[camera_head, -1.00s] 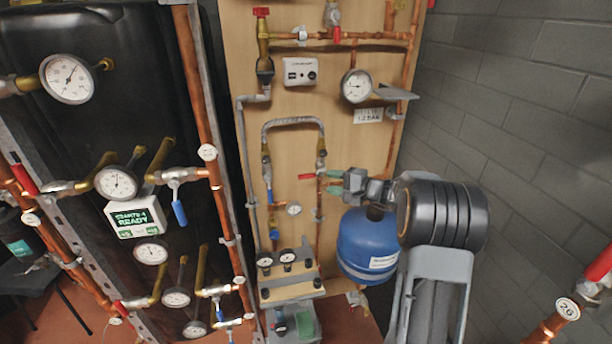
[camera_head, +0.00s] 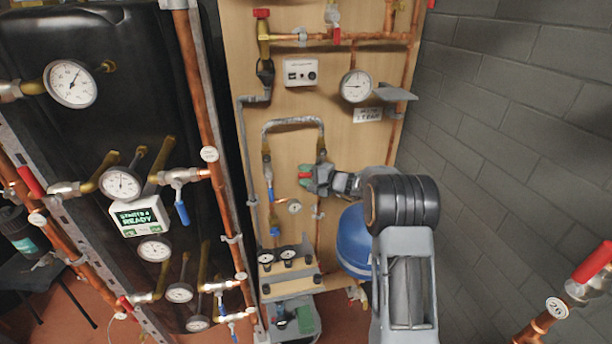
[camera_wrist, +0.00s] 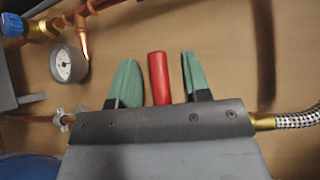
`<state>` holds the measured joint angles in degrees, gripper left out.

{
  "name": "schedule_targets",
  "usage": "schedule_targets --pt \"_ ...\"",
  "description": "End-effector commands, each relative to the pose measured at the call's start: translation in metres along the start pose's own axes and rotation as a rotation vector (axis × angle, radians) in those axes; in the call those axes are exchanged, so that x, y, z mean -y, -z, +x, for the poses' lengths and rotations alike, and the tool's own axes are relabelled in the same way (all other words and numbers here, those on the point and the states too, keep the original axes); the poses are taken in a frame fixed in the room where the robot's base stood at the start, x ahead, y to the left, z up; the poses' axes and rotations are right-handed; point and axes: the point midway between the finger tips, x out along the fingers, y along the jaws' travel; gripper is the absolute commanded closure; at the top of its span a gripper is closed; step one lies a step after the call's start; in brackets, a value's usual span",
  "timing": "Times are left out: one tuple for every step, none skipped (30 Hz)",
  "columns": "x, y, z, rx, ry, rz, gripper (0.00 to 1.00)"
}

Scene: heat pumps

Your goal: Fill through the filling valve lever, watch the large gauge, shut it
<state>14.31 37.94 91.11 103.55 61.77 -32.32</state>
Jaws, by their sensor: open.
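The red lever (camera_wrist: 158,78) stands between the two green-padded fingers of my gripper (camera_wrist: 160,80) in the wrist view, with a gap on both sides. My gripper is open and not closed on it. In the head view my gripper (camera_head: 306,178) is at the filling loop on the wooden board and covers most of the lever. The braided hose (camera_head: 292,123) arches above it. The large gauge (camera_head: 356,86) is on the board at the upper right; its marks are too small to read. A small gauge (camera_wrist: 68,64) shows left of the fingers in the wrist view.
A blue vessel (camera_head: 354,240) sits behind my arm. A blue-handled valve (camera_head: 269,191) is left of my gripper. Gauges and copper pipes stand in front of a black tank (camera_head: 90,130) at left. A grey block wall (camera_head: 520,130) is at right.

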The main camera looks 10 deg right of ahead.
Motion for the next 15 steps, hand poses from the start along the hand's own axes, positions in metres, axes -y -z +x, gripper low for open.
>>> schedule_targets --pt "0.0 0.0 -0.0001 0.0 0.0 0.0 0.57" --pt "0.0 0.0 -0.0001 0.0 0.0 0.0 0.59" --pt "0.0001 0.0 -0.0002 0.0 0.0 0.0 0.62" --pt "0.0001 0.0 -0.0002 0.0 0.0 0.0 0.65" --pt "0.0001 0.0 -0.0002 0.0 0.0 0.0 0.68" --pt "0.0001 0.0 -0.0002 0.0 0.0 0.0 0.72" --pt "0.0001 0.0 -0.0003 0.0 0.0 0.0 0.75" --pt "0.0001 0.0 -0.0003 0.0 0.0 0.0 0.78" --pt "0.0001 0.0 -0.0003 0.0 0.0 0.0 0.82" --pt "0.0001 0.0 -0.0003 0.0 0.0 0.0 0.84" --pt "0.0001 0.0 -0.0003 0.0 0.0 0.0 0.87" --pt "0.0001 0.0 -0.0003 0.0 0.0 0.0 0.91" --pt "0.0001 0.0 -0.0003 0.0 0.0 0.0 0.94" --pt "0.0001 0.0 -0.0004 0.0 0.0 0.0 0.97" --pt "0.0001 0.0 -0.0004 0.0 0.0 0.0 1.0"
